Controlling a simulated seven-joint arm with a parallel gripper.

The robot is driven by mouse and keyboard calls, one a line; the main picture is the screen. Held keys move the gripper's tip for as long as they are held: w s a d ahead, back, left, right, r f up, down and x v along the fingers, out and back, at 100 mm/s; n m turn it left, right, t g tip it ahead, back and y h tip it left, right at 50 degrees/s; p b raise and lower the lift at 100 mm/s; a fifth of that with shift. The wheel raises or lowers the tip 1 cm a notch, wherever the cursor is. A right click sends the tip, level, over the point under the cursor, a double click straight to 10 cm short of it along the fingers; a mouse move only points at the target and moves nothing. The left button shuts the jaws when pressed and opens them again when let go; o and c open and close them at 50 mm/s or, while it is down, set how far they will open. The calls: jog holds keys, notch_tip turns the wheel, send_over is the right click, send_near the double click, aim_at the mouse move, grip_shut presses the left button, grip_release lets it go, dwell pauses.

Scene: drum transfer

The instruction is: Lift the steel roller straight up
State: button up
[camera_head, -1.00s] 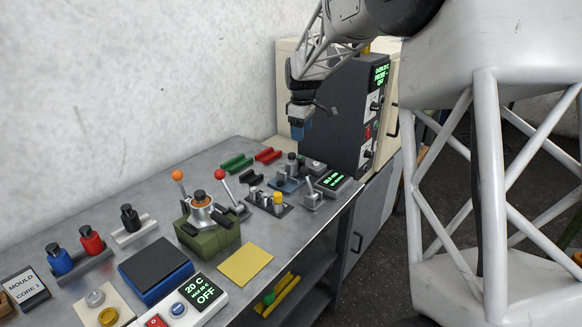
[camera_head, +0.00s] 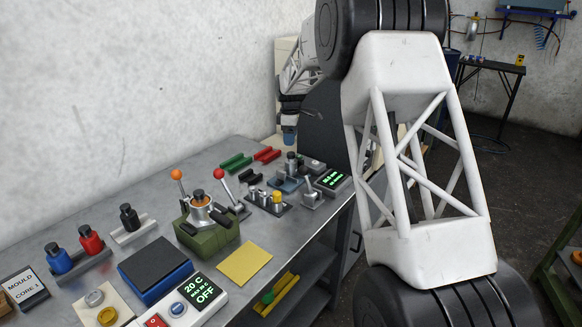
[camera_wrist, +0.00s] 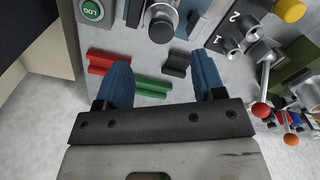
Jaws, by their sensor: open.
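A steel, black-capped cylinder, which looks like the steel roller (camera_head: 291,164), stands upright in a blue-grey fixture (camera_head: 287,183) towards the far end of the bench. In the wrist view a dark cap over a silver body (camera_wrist: 162,24) shows near the top edge, beyond my fingertips. My gripper (camera_head: 289,137) is above the far end of the bench, farther back than the fixture. Its two blue fingers (camera_wrist: 162,75) are spread wide with nothing between them. A second steel body with an orange ring (camera_head: 200,208) sits on a green block, so which is meant is not fully certain.
Red (camera_head: 267,154) and green (camera_head: 236,162) holders lie near the fixture. Red-knobbed (camera_head: 219,174) and orange-knobbed (camera_head: 177,175) levers stand up nearer. A small display box (camera_head: 332,181) is to the right. My arm covers much of the dark cabinet (camera_head: 322,122).

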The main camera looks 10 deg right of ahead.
aim_at(291, 153)
jog(key=shift+f, duration=1.3)
jog(key=shift+s+d+f, duration=0.1)
jog(key=shift+f, duration=2.5)
grip_shut()
